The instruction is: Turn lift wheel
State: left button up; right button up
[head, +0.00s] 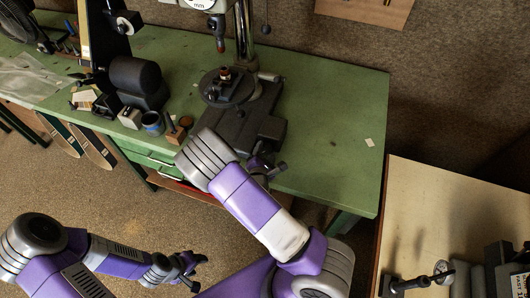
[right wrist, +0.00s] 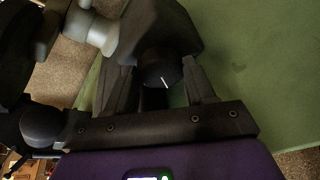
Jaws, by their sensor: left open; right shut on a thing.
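The lift wheel (right wrist: 160,74) is a dark round knob with a short white line on its face. In the right wrist view it sits between the two fingers of my right gripper, which is shut on it. In the head view my right gripper (head: 264,166) is at the front edge of the green bench, beside the dark base of the stand (head: 262,126); the wheel is hard to make out there. My left gripper (head: 188,268) is open and empty, low over the floor at the lower left of the head view.
A wooden table (head: 430,215) stands at right. The bench's right part is mostly clear.

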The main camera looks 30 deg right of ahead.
jog(key=shift+f+m, duration=0.1)
jog(key=shift+m, duration=0.2)
jog(key=m+b, duration=0.1)
jog(key=m+t+b, duration=0.1)
jog(key=shift+s+d+f+t+y+b, duration=0.1)
jog(key=shift+f+t+y+b, duration=0.05)
jog(key=shift+t+y+b, duration=0.2)
jog(key=shift+m+t+b, duration=0.45)
jog(key=shift+m+b, duration=0.6)
jog(key=shift+m, duration=0.35)
jog(key=o, duration=1)
